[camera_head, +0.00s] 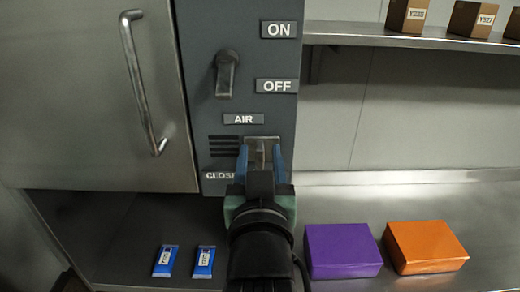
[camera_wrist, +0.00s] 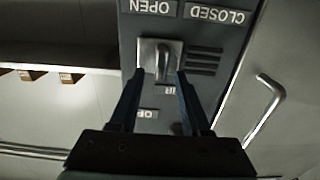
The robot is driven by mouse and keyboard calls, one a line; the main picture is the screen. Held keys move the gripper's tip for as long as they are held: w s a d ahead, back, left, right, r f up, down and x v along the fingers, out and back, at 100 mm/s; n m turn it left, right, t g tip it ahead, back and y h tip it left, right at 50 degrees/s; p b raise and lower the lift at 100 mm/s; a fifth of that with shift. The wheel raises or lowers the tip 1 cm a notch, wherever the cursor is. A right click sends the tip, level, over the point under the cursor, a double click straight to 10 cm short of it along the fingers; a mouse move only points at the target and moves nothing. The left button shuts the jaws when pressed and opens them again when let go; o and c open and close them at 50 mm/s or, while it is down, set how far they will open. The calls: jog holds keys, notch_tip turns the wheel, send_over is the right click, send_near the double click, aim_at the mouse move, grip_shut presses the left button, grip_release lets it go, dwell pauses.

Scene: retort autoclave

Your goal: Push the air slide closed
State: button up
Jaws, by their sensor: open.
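The air slide (camera_head: 262,144) is a small metal plate with a raised tab on the grey control panel, below the AIR label (camera_head: 243,119). In the wrist view, which is upside down, the slide (camera_wrist: 162,47) sits by the OPEN label (camera_wrist: 152,7), with the slots (camera_wrist: 203,60) bare on the CLOSED label's (camera_wrist: 214,14) side. My gripper (camera_head: 261,158) is open in front of the slide. In the wrist view its fingertips (camera_wrist: 160,76) lie on either side of the tab. I cannot tell whether they touch it. My gripper hides the OPEN label in the head view.
A lever (camera_head: 227,73) sits above, by the ON and OFF labels. A steel door with a bar handle (camera_head: 143,85) is at left. Two blue packets (camera_head: 166,261), a purple box (camera_head: 342,250) and an orange box (camera_head: 426,247) lie on the counter. A shelf (camera_head: 410,40) holds brown boxes.

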jog(key=shift+w, duration=0.55)
grip_shut()
dwell(1.1)
